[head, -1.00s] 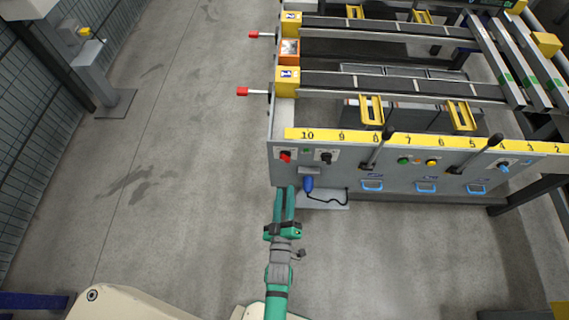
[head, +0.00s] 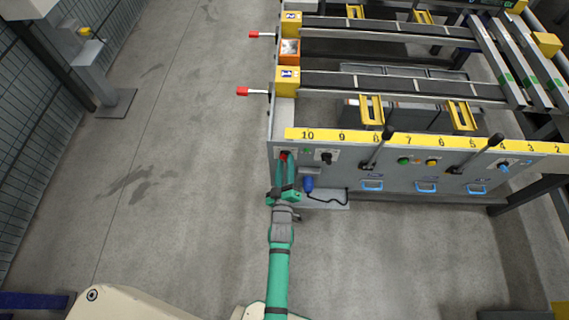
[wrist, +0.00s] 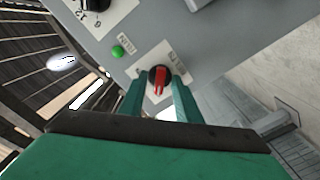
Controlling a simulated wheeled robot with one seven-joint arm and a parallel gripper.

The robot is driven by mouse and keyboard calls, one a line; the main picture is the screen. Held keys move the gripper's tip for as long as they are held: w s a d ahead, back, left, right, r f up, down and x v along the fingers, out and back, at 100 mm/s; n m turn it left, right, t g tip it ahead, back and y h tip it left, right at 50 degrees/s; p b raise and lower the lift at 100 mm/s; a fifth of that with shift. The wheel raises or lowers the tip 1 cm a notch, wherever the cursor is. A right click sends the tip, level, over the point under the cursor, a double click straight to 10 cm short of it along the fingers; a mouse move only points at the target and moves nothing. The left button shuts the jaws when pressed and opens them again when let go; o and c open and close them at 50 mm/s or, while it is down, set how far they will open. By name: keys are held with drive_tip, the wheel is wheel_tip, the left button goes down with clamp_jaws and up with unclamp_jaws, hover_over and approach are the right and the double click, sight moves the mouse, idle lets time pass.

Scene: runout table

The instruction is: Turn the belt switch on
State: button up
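The belt switch is a round black knob with a red grip bar (wrist: 158,82) on a white label plate. In the wrist view its red bar stands nearly upright in the picture, and the plate's lettering is too small to read surely. In the head view the red knob (head: 284,156) is at the left end of the grey panel, partly hidden by my fingers. My gripper (wrist: 160,88) is open, one green finger on each side of the knob; I cannot tell whether they touch it. In the head view my gripper (head: 286,164) reaches up to the panel.
A green lamp (wrist: 117,51) sits beside the switch, and a black knob (head: 326,157) is to its right. Black levers (head: 378,150) stick out farther right. A blue plug (head: 308,183) with a cable hangs below. The floor to the left is clear.

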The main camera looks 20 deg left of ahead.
idle(0.3)
drive_tip(key=shift+w, duration=0.1)
clamp_jaws()
